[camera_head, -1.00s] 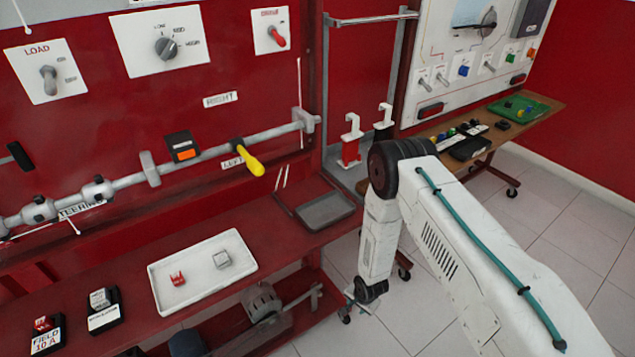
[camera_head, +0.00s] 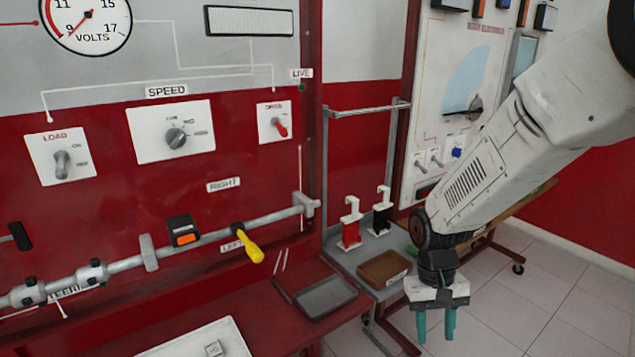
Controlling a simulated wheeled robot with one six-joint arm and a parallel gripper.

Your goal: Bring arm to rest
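My gripper (camera_head: 436,325) hangs on the right with its teal fingers pointing down. The fingers are apart with a gap between them, and nothing shows in the gap. My white arm (camera_head: 520,140) comes in from the upper right and bends down to the gripper. The gripper is over the tiled floor in the picture, to the right of the red bench, and seems to touch nothing.
The red panel carries a load switch (camera_head: 61,164), a speed knob (camera_head: 176,139) and a yellow-handled lever (camera_head: 250,245). A grey tray (camera_head: 325,297), a brown tray (camera_head: 385,270) and a white tray (camera_head: 205,340) lie below. Open floor (camera_head: 530,310) shows at lower right.

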